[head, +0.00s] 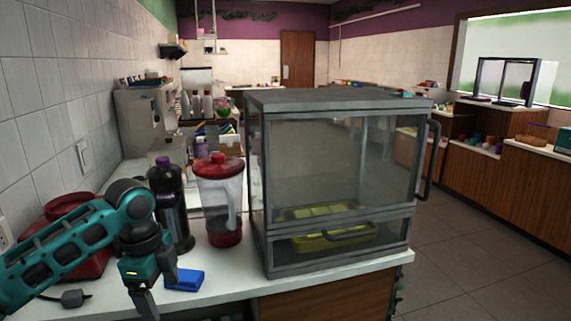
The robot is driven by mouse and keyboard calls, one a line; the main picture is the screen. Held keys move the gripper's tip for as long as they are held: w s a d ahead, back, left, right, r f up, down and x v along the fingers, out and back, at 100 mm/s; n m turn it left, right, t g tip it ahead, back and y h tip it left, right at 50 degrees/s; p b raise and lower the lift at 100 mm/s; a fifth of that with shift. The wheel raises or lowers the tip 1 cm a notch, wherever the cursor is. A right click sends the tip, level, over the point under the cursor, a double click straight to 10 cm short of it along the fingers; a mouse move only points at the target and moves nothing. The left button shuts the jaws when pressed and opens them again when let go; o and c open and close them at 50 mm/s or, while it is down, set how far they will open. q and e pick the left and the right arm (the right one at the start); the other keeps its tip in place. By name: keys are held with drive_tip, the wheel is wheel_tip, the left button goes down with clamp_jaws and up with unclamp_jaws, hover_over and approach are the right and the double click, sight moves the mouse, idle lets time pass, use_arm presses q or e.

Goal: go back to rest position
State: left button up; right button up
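My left arm comes in from the left in the head view, over the white counter (225,280). My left gripper (145,305) points down near the counter's front edge, to the left of a small blue block (185,280). Its fingers are small and partly cut off by the bottom of the picture, so I cannot tell whether they are open or shut. I see nothing clearly held in it. My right gripper is not in view.
A glass display case (335,165) holding a yellow tray (322,240) fills the counter's right end. A red-lidded blender (220,195), a dark bottle (168,190) and a red container (85,262) stand close to my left arm. Open floor (480,250) lies right.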

use_arm(q)
drive_tip(key=s+d+f+n+t+h, duration=0.2)
drive_tip(key=d+f+n, duration=0.1)
drive_tip(key=d+f, duration=0.4)
drive_tip(key=s+d+f+n+t+h, duration=0.25)
drive_tip(key=d+f, duration=0.25)
drive_tip(key=f, duration=0.5)
drive_tip(key=s+a+f+n+t+y, duration=0.1)
drive_tip(key=s+a+f+n+t, duration=0.1)
drive_tip(key=s+n, duration=0.3)
drive_tip(key=s+a+f+n+t+y, duration=0.2)
drive_tip(key=s+a+f+n+t, duration=0.1)
drive_tip(key=s, duration=0.6)
drive_tip(key=shift+s+a+f+n+t, duration=0.15)
drive_tip(key=shift+s+a+n+t, duration=0.15)
drive_tip(key=shift+a+n, duration=0.85)
drive_tip(key=shift+d, duration=0.3)
